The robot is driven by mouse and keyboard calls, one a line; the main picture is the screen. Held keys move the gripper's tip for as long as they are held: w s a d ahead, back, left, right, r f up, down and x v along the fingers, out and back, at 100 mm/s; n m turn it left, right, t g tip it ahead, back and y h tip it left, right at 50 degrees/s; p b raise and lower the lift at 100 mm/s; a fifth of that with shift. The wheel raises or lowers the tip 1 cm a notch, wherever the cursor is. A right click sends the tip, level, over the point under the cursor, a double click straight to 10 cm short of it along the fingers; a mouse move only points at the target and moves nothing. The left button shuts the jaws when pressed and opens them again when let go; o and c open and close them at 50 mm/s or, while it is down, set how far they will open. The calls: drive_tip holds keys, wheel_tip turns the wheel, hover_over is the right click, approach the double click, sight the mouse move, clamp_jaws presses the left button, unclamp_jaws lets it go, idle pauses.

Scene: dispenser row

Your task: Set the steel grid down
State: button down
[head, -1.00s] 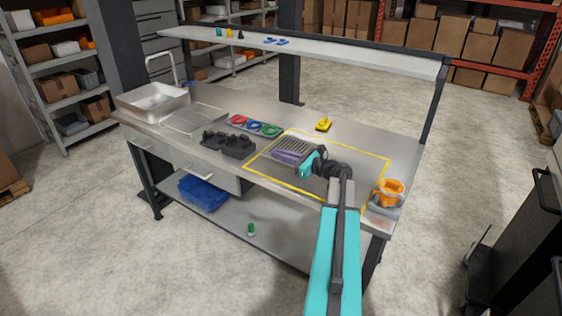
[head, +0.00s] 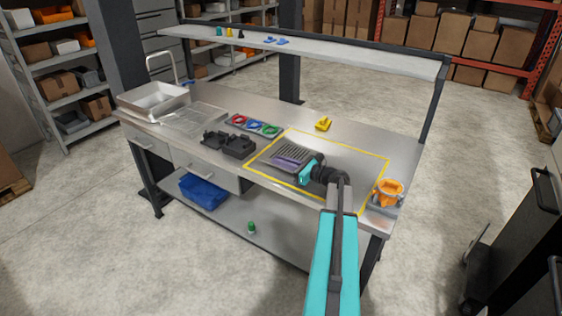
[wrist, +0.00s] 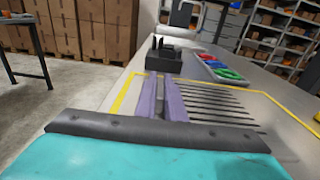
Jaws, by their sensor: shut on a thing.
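The steel grid (head: 297,151), a flat grey piece with parallel bars, is over the yellow-outlined area (head: 347,155) of the bench, toward its left side. In the wrist view the grid's dark bars (wrist: 222,108) extend to the right of the fingers. My gripper (head: 287,162), with purple fingers and a teal body, is shut on the grid's near edge. The fingers show upright in the middle of the wrist view (wrist: 163,98). The grid looks level and very low over the bench. I cannot tell whether its underside touches the surface.
A black fixture (head: 231,145) stands just left of the outline, with a tray of coloured rings (head: 255,126) behind it. A yellow item (head: 323,124) sits behind the area. The outline's right part is clear.

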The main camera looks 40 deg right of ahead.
drive_tip(key=shift+f, duration=0.55)
drive_tip(key=c, duration=1.8)
unclamp_jaws()
drive_tip(key=shift+s+a+f, duration=0.1)
drive_tip(key=shift+f, duration=0.1)
drive_tip(key=shift+c, duration=0.2)
drive_tip(key=shift+r, duration=0.7)
drive_tip(key=b+v, duration=0.2)
drive_tip(key=v, duration=0.3)
drive_tip(key=shift+s, duration=0.35)
drive_tip(key=shift+v, duration=0.85)
drive_tip(key=shift+r, duration=0.1)
drive_tip(key=shift+w+r, duration=0.1)
